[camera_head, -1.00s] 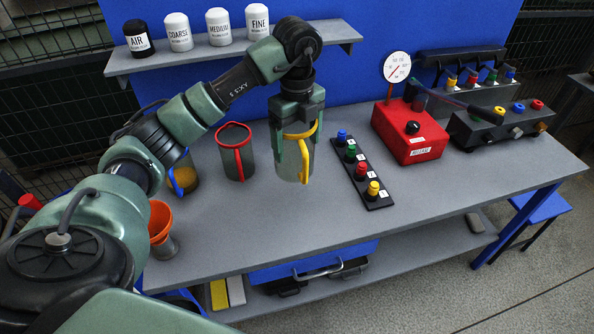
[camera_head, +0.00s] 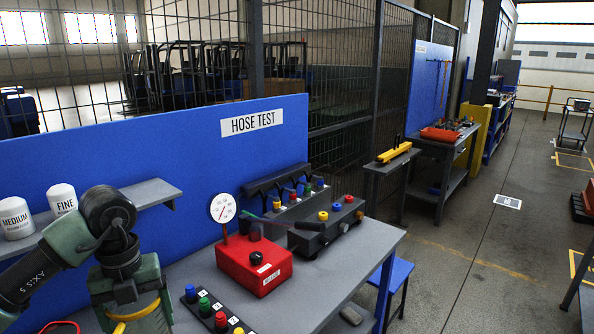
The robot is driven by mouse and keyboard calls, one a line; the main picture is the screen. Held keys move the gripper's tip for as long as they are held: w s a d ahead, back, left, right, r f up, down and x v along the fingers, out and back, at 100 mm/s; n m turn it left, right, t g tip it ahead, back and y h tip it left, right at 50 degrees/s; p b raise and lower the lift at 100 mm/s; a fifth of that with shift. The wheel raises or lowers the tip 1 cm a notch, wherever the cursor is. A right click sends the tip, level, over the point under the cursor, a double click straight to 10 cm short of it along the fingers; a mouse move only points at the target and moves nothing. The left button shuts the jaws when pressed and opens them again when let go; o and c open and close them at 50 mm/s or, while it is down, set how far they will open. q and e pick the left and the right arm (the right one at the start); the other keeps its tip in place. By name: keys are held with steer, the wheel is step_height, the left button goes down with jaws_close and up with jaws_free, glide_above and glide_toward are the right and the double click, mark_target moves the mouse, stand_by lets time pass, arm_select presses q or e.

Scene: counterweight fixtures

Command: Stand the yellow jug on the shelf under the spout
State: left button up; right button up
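My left gripper (camera_head: 128,300) points down over the yellow jug at the bottom left edge. Only part of the jug's yellow rim (camera_head: 138,312) shows between the gripper parts. The rest of the jug and the fingertips are cut off by the frame edge, so I cannot tell whether the fingers grip it. My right gripper is not in view. I see no spout with a shelf under it in this view.
The grey bench (camera_head: 345,280) carries a red gauge box (camera_head: 255,265), a strip of coloured knobs (camera_head: 212,312) and a dark valve block (camera_head: 325,228). White canisters (camera_head: 62,199) stand on a wall shelf. A blue stool (camera_head: 392,275) stands beside the bench. Open floor lies right.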

arm_select(q)
steer(key=d+m, duration=0.1)
steer(key=m, duration=0.2)
steer(key=s+d+f+m, duration=0.1)
steer(key=m, duration=0.2)
steer(key=s+f+m, duration=0.1)
steer(key=m, duration=0.3)
steer(key=shift+s+d+f+b, duration=0.2)
steer(key=shift+d+b, duration=0.15)
steer(key=shift+d, duration=0.05)
steer(key=s+d+f+m, duration=0.2)
steer(key=s+m, duration=0.1)
steer(key=m, duration=0.7)
steer(key=s+d+f+m+b, duration=0.1)
steer(key=s+d+f+m, duration=0.1)
steer(key=m, duration=0.9)
steer(key=s+d+f+m+b, duration=0.1)
steer(key=s+d+f+m, duration=0.1)
steer(key=s+m, duration=0.4)
steer(key=d+m, duration=0.1)
steer(key=m, duration=0.3)
steer(key=shift+d+f, duration=0.25)
steer(key=shift+f, duration=0.05)
steer(key=shift+w, duration=0.1)
